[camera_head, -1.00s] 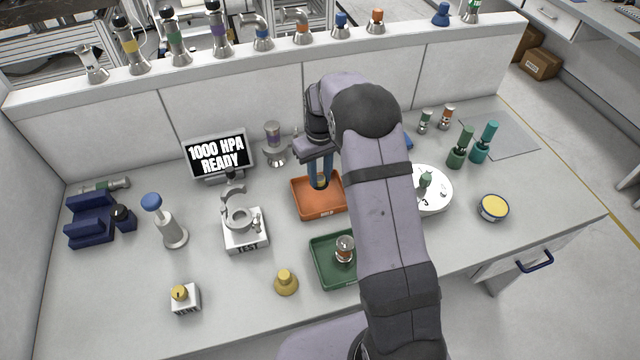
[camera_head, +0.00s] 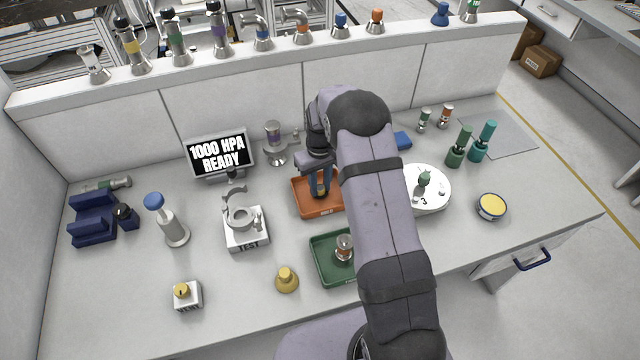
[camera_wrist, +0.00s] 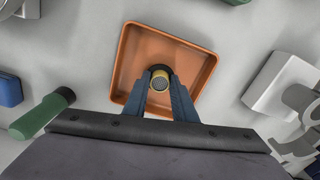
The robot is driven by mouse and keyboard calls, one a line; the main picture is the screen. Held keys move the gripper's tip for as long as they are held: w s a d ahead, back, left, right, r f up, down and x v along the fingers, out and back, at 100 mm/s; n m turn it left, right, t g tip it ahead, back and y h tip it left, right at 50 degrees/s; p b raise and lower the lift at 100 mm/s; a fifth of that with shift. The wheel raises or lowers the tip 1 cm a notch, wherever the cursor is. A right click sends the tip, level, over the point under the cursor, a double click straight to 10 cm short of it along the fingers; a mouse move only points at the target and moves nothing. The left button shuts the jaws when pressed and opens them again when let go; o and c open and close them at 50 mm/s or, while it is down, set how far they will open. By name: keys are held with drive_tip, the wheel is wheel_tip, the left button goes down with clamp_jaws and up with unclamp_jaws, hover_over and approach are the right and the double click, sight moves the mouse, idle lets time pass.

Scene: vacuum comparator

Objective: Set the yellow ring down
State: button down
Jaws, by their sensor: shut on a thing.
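My gripper (camera_head: 320,190) points down at the orange tray (camera_head: 334,210), its two blue fingers shut on the yellow ring (camera_head: 321,186). In the wrist view, the yellow ring (camera_wrist: 159,84) sits between the fingertips (camera_wrist: 160,86), with a grey mesh face and a dark rim around part of it. The wrist view also shows the orange tray (camera_wrist: 135,50) around the fingertips, with bare floor beside the ring. I cannot tell whether the ring touches the tray floor.
A green tray (camera_head: 322,270) with a small metal fitting (camera_head: 343,246) lies in front of the orange tray. The white TEST stand (camera_head: 243,232) is to the left. A white round turntable (camera_head: 437,187) is to the right, partly behind my arm.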

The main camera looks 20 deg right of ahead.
sight(320, 188)
drive_tip(key=shift+f, duration=0.2)
drive_tip(key=c, duration=1.5)
unclamp_jaws()
drive_tip(key=shift+r, duration=0.1)
drive_tip(key=shift+o, duration=0.2)
wheel_tip(320, 188, up, 12)
drive_tip(key=b, duration=0.3)
drive_tip(key=shift+r+b, duration=0.2)
drive_tip(key=shift+b, duration=0.1)
drive_tip(key=s+a+f+m, duration=0.1)
drive_tip(key=s+a, duration=0.1)
drive_tip(key=s, duration=1.2)
drive_tip(key=s+a+f+m, duration=0.1)
drive_tip(key=s+a, duration=0.1)
drive_tip(key=s, duration=1.1)
drive_tip(key=shift+s, duration=0.4)
drive_tip(key=shift+f, duration=0.1)
